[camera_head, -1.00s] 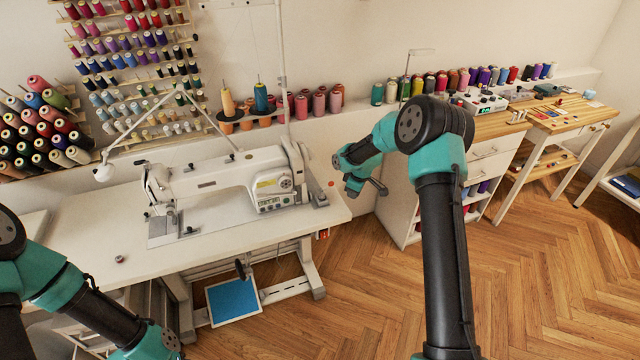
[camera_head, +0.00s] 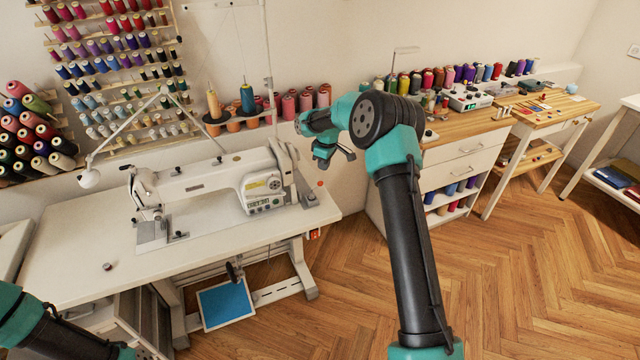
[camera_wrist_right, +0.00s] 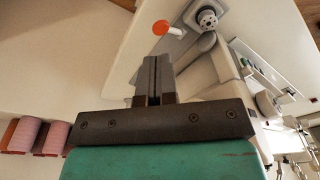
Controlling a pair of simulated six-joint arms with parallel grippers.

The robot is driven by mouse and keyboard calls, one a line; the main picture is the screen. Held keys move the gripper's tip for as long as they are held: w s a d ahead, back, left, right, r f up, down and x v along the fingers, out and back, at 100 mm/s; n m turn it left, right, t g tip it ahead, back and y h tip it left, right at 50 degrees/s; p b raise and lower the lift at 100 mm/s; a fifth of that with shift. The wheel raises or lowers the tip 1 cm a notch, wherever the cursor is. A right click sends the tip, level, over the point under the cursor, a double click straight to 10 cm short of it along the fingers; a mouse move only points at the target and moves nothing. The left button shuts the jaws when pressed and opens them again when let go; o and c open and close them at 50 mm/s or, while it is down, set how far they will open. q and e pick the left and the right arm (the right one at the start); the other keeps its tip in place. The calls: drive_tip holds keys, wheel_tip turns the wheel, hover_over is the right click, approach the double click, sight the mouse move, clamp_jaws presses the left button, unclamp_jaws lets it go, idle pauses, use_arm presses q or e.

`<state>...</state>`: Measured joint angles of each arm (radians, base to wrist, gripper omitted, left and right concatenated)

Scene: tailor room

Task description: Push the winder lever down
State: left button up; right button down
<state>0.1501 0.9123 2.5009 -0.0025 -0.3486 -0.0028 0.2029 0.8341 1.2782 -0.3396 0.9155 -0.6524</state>
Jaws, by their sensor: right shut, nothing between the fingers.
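The white sewing machine (camera_head: 205,185) stands on its white table. A small grey winder unit (camera_head: 307,195) sits at the machine's right end, with a lever that has a round orange-red tip (camera_head: 320,183). In the right wrist view the orange tip (camera_wrist_right: 160,27) shows ahead of the fingers, beside the winder's round metal part (camera_wrist_right: 208,18). My right gripper (camera_head: 322,164) is shut and empty, above the table's right end near the lever. In the wrist view its fingers (camera_wrist_right: 153,62) appear apart from the tip. Only part of my left arm shows at bottom left; its gripper is out of frame.
A thread stand (camera_head: 265,60) rises behind the machine, with thread cones (camera_head: 300,103) along the wall. A wooden-topped drawer cabinet (camera_head: 460,165) stands to the right. A small bobbin (camera_head: 108,266) lies on the table's front left. The table's front is mostly clear.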

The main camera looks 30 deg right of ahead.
sight(322, 183)
drive_tip(key=shift+w+a+f, duration=0.1)
drive_tip(key=shift+w+f, duration=0.05)
drive_tip(key=shift+f, duration=1.5)
drive_tip(key=shift+w+a+f, duration=0.1)
drive_tip(key=shift+f, duration=1.5)
drive_tip(key=shift+f, duration=0.1)
wheel_tip(322, 183, down, 2)
drive_tip(key=shift+f, duration=0.1)
drive_tip(key=shift+r, duration=0.2)
drive_tip(key=shift+s+d+r, duration=0.25)
drive_tip(key=shift+s+d, duration=0.2)
drive_tip(key=shift+s, duration=0.2)
drive_tip(key=shift+s+d+r, duration=0.25)
drive_tip(key=shift+s+d, duration=0.15)
drive_tip(key=shift+s, duration=0.2)
wheel_tip(322, 183, up, 17)
drive_tip(key=s+d, duration=0.1)
drive_tip(key=shift+s+r, duration=0.15)
drive_tip(key=shift+s, duration=0.05)
